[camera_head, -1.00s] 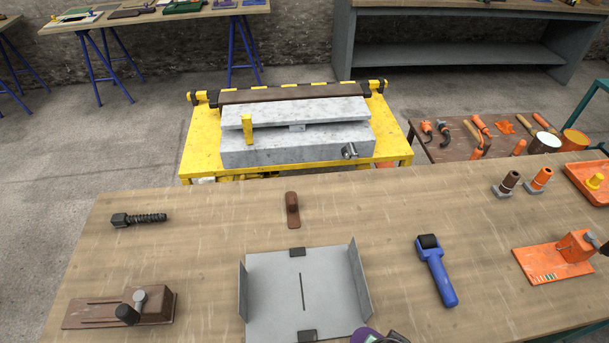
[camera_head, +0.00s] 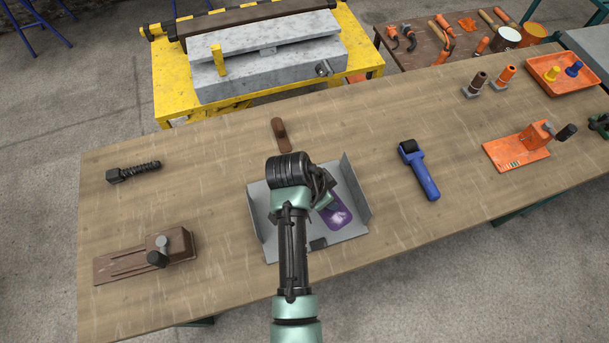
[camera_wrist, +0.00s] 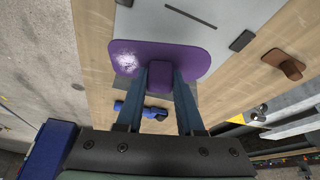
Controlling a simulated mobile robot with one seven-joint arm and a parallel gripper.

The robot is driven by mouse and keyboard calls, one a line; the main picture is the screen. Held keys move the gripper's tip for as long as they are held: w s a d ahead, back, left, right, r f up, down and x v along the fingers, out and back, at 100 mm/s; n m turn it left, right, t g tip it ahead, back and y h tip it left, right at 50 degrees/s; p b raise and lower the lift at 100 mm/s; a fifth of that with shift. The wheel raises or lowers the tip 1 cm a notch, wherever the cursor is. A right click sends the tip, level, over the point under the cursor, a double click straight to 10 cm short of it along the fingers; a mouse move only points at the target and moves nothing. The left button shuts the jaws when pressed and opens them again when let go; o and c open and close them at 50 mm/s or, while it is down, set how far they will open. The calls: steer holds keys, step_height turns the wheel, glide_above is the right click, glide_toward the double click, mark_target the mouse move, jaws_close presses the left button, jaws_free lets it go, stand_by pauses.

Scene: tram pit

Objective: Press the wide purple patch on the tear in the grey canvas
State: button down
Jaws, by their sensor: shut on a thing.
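The wide purple patch (camera_head: 337,216) is over the right part of the grey canvas (camera_head: 268,232). My gripper (camera_wrist: 161,78) is shut on the raised block in the middle of the patch, which also shows in the wrist view (camera_wrist: 195,58). The tear (camera_wrist: 190,16) is a thin dark slit in the canvas, seen beyond the patch's edge in the wrist view and uncovered there. My arm hides the tear in the head view. I cannot tell whether the patch touches the canvas.
The canvas holder has raised side walls (camera_head: 357,186) and dark clips (camera_head: 319,243). A blue roller (camera_head: 420,172) lies to the right, a brown handled tool (camera_head: 281,134) behind. A brown fixture (camera_head: 150,258) stands left. The wooden table (camera_head: 220,295) is clear in front.

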steer(key=a+m, duration=0.1)
steer(key=w+a+r+m, duration=0.1)
steer(key=w+a+r+g+p, duration=0.1)
steer(key=a, duration=0.1)
steer(key=shift+m, duration=0.4)
steer(key=shift+a+f, duration=0.1)
steer(key=shift+a, duration=0.25)
steer(key=shift+a+h, duration=0.1)
steer(key=shift+h, duration=0.2)
step_height(320, 180, down, 8)
steer(key=b, duration=0.6)
steer(key=shift+b, duration=0.35)
steer(key=shift+f, duration=0.2)
steer(key=shift+c, duration=2.3)
jaws_free()
steer(key=shift+s+a+r, duration=0.1)
steer(key=shift+r, duration=0.05)
